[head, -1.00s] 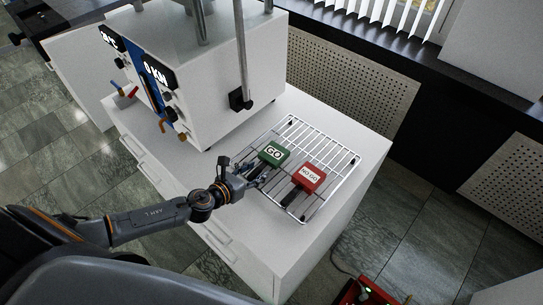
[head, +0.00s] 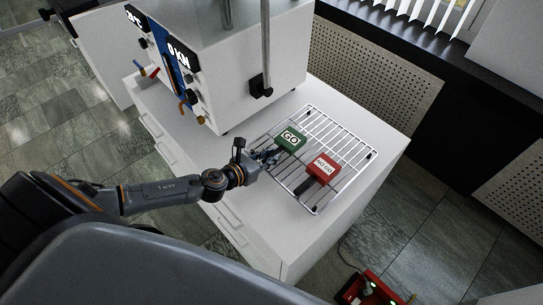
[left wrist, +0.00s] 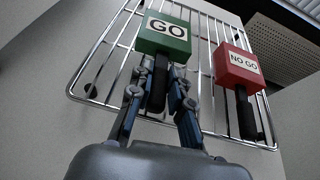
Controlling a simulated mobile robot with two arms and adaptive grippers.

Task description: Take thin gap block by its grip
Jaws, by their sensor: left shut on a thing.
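A green block labelled GO (head: 290,139) lies on a wire rack (head: 345,184) on the white cabinet top. In the left wrist view the green block (left wrist: 165,34) has a black grip (left wrist: 160,82) pointing towards me. My left gripper (head: 268,156) is shut on this grip, with one finger on each side of it in the left wrist view. A red block labelled NO GO (head: 322,166) lies to the right on the same rack, its dark grip (left wrist: 246,113) free. I cannot tell from the frames which block has the thin gap. My right gripper is not in view.
A white press (head: 245,60) with a blue panel and knobs stands behind the rack. The cabinet top (head: 235,205) is clear in front of the rack. A red case (head: 370,289) is on the floor at the lower right.

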